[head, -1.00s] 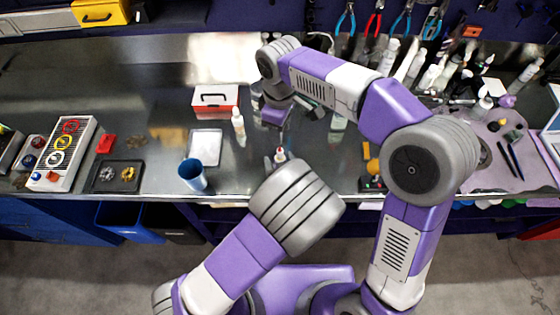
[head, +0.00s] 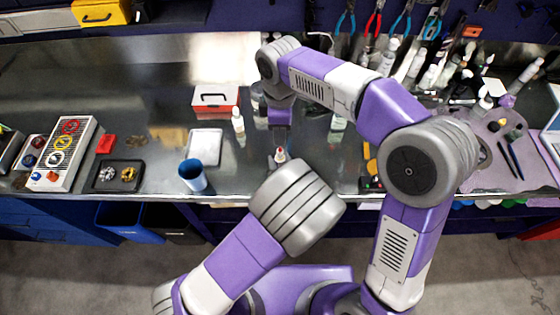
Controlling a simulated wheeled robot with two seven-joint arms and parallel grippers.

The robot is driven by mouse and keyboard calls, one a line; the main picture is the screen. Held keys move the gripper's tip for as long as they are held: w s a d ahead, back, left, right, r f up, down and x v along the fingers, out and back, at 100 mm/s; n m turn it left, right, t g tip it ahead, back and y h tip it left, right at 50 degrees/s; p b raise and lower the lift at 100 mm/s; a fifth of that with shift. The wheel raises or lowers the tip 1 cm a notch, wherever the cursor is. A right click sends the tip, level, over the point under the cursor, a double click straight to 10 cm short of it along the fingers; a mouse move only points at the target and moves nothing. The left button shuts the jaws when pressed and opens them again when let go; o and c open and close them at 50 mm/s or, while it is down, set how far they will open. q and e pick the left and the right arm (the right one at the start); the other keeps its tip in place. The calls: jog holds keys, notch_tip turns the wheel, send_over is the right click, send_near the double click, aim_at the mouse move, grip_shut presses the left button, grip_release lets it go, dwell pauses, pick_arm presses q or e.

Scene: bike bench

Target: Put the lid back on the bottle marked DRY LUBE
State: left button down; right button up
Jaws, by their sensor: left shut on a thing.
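A small white bottle top with a red tip (head: 281,154) shows just above my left wrist. My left gripper (head: 275,162) is shut on this bottle; my own arm hides most of the gripper and the bottle's body. My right gripper (head: 281,132) points down just above the red tip, and its jaws are too small and dark to read. Whether it holds a lid cannot be seen. Another white bottle with an orange tip (head: 238,126) stands to the left, and a pale bottle (head: 338,121) stands to the right. No label is readable, so I cannot tell which is DRY LUBE.
A blue cup (head: 192,176) stands near the bench's front edge. A red and white box (head: 215,100) and a pale tray (head: 205,146) lie left of the grippers. Many bottles and tools crowd the right side. Bare bench (head: 160,95) is free at the back left.

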jog(key=n, duration=0.9)
send_over(280, 161)
jog(key=w, duration=0.1)
jog(key=shift+w+f, duration=0.1)
jog(key=shift+f, duration=3.9)
grip_shut()
